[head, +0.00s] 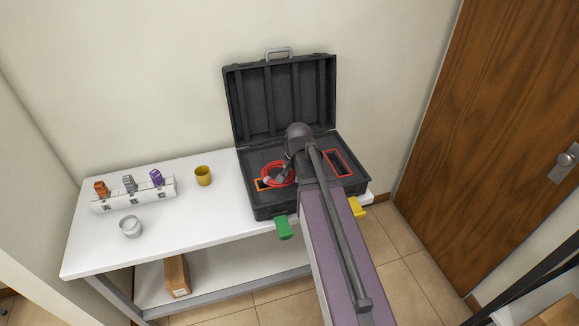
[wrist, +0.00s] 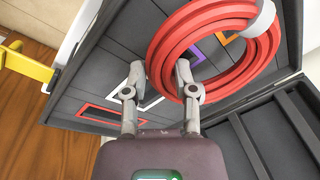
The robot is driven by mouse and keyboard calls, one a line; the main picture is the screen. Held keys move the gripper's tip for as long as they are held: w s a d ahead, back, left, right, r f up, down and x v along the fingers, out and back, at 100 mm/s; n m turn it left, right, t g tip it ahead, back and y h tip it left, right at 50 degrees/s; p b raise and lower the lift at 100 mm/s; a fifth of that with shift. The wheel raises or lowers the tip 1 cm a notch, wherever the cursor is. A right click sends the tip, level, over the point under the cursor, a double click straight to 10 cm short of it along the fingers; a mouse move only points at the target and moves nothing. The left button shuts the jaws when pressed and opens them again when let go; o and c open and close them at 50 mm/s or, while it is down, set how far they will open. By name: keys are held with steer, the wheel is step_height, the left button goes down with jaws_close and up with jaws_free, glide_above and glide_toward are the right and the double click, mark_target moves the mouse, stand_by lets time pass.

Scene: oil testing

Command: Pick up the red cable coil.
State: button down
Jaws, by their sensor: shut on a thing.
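The red cable coil (head: 270,175) is at the left part of the open black case in the head view. In the wrist view the coil (wrist: 161,62) is large and close, a bundle of red loops with a pale grey tie (wrist: 262,18). My gripper (wrist: 160,80) has one finger on each side of the coil's near strand and is shut on it. In the head view my arm hides most of the gripper. I cannot tell how far the coil is above the case floor.
The black case (head: 262,212) stands open on the white table (head: 185,235), its lid raised at the back. Green (head: 283,228) and yellow (head: 356,208) latches stick out in front.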

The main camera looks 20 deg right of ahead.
steer(key=shift+s+a+r, duration=0.1)
steer(key=shift+s+a, duration=0.1)
steer(key=shift+s, duration=0.95)
steer(key=shift+r, duration=0.2)
stand_by(0.7)
steer(key=shift+r+p, duration=0.5)
steer(key=shift+p, duration=0.25)
steer(key=shift+f, duration=0.15)
steer(key=shift+f+b, duration=0.6)
steer(key=shift+b, duration=0.1)
